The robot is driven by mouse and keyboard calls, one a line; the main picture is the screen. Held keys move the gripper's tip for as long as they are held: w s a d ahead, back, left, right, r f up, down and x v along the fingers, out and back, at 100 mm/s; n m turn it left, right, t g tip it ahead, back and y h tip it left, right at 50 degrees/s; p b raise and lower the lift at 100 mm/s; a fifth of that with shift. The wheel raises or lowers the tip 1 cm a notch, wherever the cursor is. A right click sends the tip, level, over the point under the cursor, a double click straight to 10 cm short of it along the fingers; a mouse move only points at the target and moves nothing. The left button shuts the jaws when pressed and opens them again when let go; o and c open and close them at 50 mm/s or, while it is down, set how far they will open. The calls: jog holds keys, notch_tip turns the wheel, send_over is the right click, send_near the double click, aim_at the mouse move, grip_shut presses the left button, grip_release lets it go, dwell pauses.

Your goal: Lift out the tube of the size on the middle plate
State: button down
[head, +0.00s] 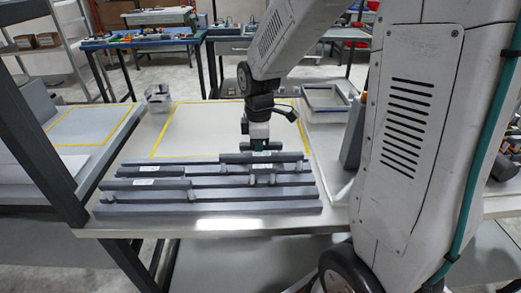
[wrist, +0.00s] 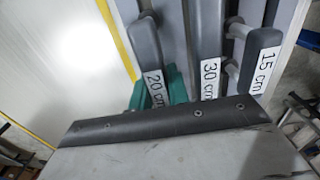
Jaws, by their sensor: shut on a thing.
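My gripper (head: 261,148) is low over the back of the grey rack (head: 290,206). In the wrist view its green fingers (wrist: 158,90) are closed around a dark grey tube (wrist: 147,46) at a plate reading 20 cm (wrist: 153,89). In the head view this appears to be the rearmost dark tube (head: 235,158), lying level low at the rack. The plate 30 cm (wrist: 210,79) lies between 20 cm and the plate 15 cm (wrist: 264,70) in the wrist view. Plate text is unreadable in the head view. Whether the held tube has left its supports cannot be told.
Other dark tubes (head: 185,171) lie on the rack's left. A yellow-outlined area (head: 190,125) is clear behind the rack. A clear container (head: 158,97) stands back left, a grey bin (head: 325,100) back right. A dark shelf post (head: 40,150) rises at left.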

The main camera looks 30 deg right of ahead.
jog(key=shift+r, duration=0.1)
notch_tip(320, 180, up, 10)
jog(key=shift+f, duration=0.15)
dwell(0.5)
